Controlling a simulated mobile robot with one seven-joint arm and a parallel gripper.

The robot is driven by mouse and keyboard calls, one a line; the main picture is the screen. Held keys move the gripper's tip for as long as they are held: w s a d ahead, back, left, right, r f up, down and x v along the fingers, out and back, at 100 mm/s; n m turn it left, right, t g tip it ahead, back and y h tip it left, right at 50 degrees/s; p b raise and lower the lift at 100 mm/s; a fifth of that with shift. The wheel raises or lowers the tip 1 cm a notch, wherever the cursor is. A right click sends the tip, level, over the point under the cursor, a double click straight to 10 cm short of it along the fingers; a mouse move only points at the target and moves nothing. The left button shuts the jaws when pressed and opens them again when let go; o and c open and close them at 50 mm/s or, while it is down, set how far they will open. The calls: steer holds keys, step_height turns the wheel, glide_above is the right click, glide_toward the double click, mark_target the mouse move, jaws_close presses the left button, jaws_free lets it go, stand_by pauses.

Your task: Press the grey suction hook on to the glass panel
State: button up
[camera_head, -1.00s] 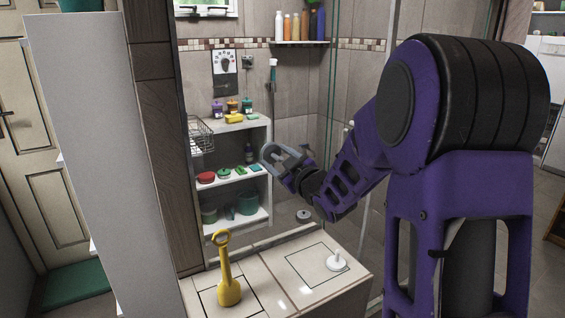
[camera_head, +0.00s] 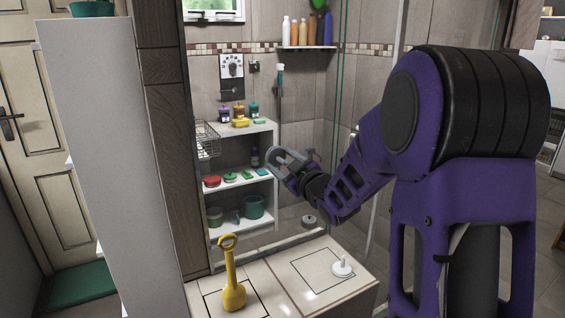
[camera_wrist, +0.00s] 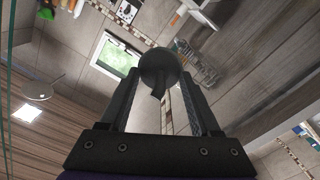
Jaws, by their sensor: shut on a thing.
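My gripper (camera_head: 284,163) is shut on a dark grey round piece, which looks like the grey suction hook. In the wrist view the hook (camera_wrist: 159,68) sits between the fingertips, its disc facing away and a short stem toward me. The glass panel (camera_head: 337,110) is clear and shows mainly by its greenish upright edges, in front of the shower wall. My gripper is held in the air above the tiled bench. I cannot tell the gap between the hook and the glass.
A tiled bench (camera_head: 270,300) carries a yellow long-handled tool (camera_head: 232,285) and a white knobbed disc (camera_head: 342,267). Behind are a white shelf unit (camera_head: 268,190) with several small items and a bottle shelf (camera_head: 305,47). A wood-tiled column (camera_head: 165,130) stands left.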

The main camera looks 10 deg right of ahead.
mark_target(286, 164)
steer(key=shift+w+a, duration=0.15)
steer(key=shift+w, duration=0.3)
stand_by(0.3)
steer(key=shift+w+a+r, duration=0.1)
steer(key=shift+r, duration=0.2)
stand_by(1.2)
steer(key=o, duration=1.4)
steer(key=shift+w+f, duration=0.1)
steer(key=shift+f, duration=0.1)
steer(key=shift+f, duration=0.1)
steer(key=shift+v, duration=4.65)
